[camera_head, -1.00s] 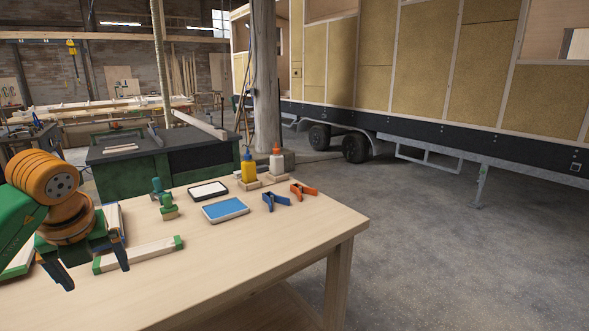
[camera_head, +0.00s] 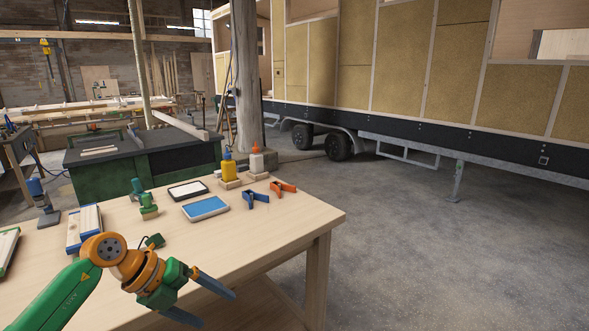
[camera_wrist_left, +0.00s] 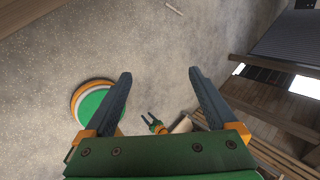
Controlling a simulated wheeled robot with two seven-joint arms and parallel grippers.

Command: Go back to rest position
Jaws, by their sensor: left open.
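My left gripper (camera_head: 217,309) is open and empty in the head view, low at the table's near front edge, its dark fingers pointing right and down. In the left wrist view its fingers (camera_wrist_left: 159,73) stand wide apart with only concrete floor between their tips. A small orange part with two dark prongs (camera_wrist_left: 152,121) shows below them; it may be my right gripper, but I cannot tell its state. My right arm does not show in the head view.
A green workbench (camera_head: 145,160) stands behind. Floor right of the table is clear.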

